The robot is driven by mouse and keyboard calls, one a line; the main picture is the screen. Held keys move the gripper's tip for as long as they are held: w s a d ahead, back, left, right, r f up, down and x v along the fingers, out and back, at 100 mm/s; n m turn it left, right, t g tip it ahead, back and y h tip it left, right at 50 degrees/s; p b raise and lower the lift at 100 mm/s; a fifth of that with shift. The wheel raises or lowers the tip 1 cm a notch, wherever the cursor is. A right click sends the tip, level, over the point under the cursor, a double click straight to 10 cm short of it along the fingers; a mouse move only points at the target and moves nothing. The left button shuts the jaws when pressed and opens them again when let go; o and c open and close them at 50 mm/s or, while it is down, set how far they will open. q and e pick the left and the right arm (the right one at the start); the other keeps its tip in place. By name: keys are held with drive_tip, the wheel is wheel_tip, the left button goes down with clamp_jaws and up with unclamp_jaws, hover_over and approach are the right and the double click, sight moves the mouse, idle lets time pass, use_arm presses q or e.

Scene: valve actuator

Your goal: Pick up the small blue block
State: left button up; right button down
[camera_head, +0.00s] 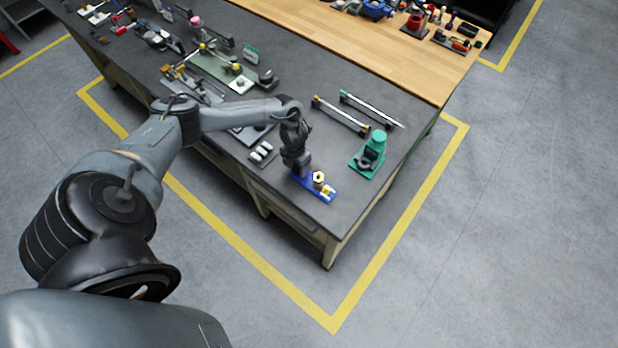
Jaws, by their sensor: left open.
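A blue block (329,196) lies flat near the front corner of the dark workbench. It is a flat, elongated base with small brass-coloured parts on top. My left gripper (301,174) is at its left end, pointing down. The gripper's fingers are small and dark here, and the arm hides part of that end of the block. I cannot tell whether the fingers touch it. My right gripper is not in view.
A green device on a green base (369,154) stands right of the blue block. Two rods on mounts (341,116) lie behind it. A dark tray with pale pieces (262,152) is to the left. The bench's front corner (330,228) is close. Several fixtures fill the far left.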

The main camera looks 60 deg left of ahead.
use_arm(q)
clamp_jaws()
drive_tip(key=shift+r, duration=0.2)
idle(0.4)
